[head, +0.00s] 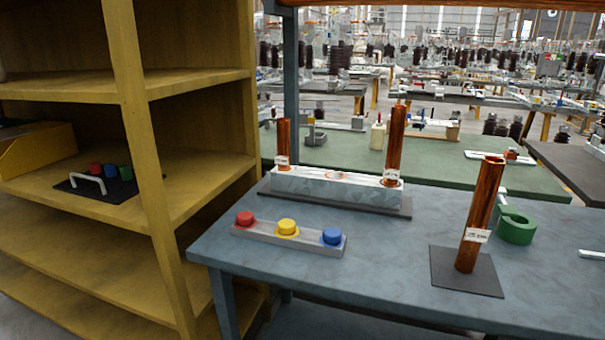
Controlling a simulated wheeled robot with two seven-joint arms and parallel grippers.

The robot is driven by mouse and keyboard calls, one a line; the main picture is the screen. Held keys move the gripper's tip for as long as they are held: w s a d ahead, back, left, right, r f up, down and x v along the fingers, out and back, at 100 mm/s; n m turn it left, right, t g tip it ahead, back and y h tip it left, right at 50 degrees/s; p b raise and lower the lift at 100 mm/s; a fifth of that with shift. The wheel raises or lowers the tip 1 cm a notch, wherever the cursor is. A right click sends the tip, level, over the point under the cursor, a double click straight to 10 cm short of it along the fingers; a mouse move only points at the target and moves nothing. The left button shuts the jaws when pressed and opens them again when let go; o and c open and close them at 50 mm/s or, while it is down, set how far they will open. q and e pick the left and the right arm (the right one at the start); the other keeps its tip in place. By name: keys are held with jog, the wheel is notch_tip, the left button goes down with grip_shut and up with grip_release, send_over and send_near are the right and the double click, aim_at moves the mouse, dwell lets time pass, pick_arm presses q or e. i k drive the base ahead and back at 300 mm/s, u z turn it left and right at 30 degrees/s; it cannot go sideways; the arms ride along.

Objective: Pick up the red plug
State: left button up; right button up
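A red plug (245,218) sits at the left end of a narrow grey tray (262,237) on the blue-grey table. A yellow plug (287,227) and a blue plug (332,236) stand in the same tray to its right. Another red piece (95,170) is on a dark handled plate on the shelf at the left, beside a blue and a green one. Neither of my grippers shows in the head view.
The table (390,270) has a white-grey block (335,187) with two copper tubes behind the tray. A tilted copper tube (482,215) stands on a dark plate at the right, near a green ring (516,228). A yellow shelf (150,180) borders the left. The table between tray and dark plate is clear.

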aim_at(245, 218)
jog(key=u, duration=0.55)
jog(key=k, duration=0.6)
jog(key=u, duration=1.05)
jog(key=i, duration=0.95)
jog(key=z, duration=0.5)
jog(key=i, duration=0.6)
jog(key=z, duration=0.5)
